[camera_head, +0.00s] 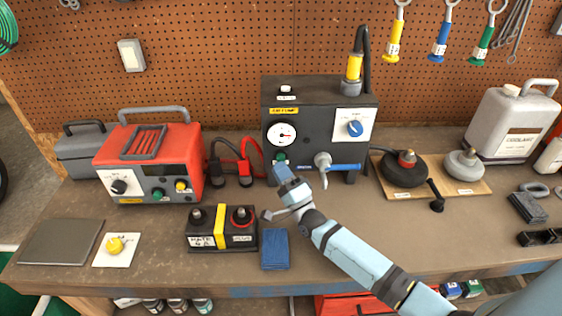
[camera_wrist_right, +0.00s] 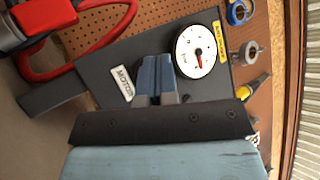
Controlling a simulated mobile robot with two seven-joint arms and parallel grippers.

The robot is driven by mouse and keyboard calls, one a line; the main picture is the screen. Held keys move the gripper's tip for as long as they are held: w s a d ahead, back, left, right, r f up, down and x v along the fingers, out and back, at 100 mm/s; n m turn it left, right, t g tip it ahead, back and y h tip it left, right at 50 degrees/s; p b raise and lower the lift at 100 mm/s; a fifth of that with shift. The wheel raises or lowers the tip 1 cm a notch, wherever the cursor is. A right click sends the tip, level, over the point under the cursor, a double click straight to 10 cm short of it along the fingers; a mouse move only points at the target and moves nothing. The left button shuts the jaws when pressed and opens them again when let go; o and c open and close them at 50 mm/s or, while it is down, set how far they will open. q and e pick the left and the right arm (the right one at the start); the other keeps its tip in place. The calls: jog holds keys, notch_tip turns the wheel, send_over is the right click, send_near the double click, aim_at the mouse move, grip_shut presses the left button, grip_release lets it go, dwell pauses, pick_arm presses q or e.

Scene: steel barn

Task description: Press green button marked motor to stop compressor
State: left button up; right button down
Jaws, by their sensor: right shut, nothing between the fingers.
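The black compressor box (camera_head: 318,112) stands at the back of the bench, with a round white gauge (camera_head: 282,134) on its front. A small green button (camera_head: 281,157) shows on the front below the gauge, just above my right gripper's tips. My right gripper (camera_head: 281,170) is shut and empty, pointing at the lower left of this front. In the right wrist view, the shut fingers (camera_wrist_right: 157,75) lie between the MOTOR label (camera_wrist_right: 123,83) and the gauge (camera_wrist_right: 201,50). They hide the button there, so I cannot tell whether they touch it. My left gripper is not in view.
A valve with a blue handle (camera_head: 344,167) sticks out right of the gripper. A red charger (camera_head: 150,160) with cables stands to the left. A battery (camera_head: 222,240) and a blue cloth (camera_head: 275,249) lie in front. The bench front right of the arm is partly clear.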

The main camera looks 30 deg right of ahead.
jog(key=shift+w+d+b, duration=0.3)
jog(key=shift+w+b, duration=0.1)
jog(key=shift+w, duration=0.25)
dwell(0.8)
jog(key=shift+s, duration=0.1)
jog(key=shift+s+a+p, duration=0.25)
jog(key=shift+s+a, duration=0.05)
jog(key=shift+s, duration=0.2)
jog(key=shift+s+a+p, duration=0.25)
jog(key=shift+s, duration=0.25)
jog(key=shift+s, duration=0.1)
jog(key=s+a, duration=0.1)
jog(key=s+p, duration=0.1)
jog(key=s, duration=0.1)
jog(key=s+a+p, duration=0.1)
jog(key=s, duration=0.1)
jog(key=shift+s+a, duration=0.1)
jog(key=shift+a, duration=0.2)
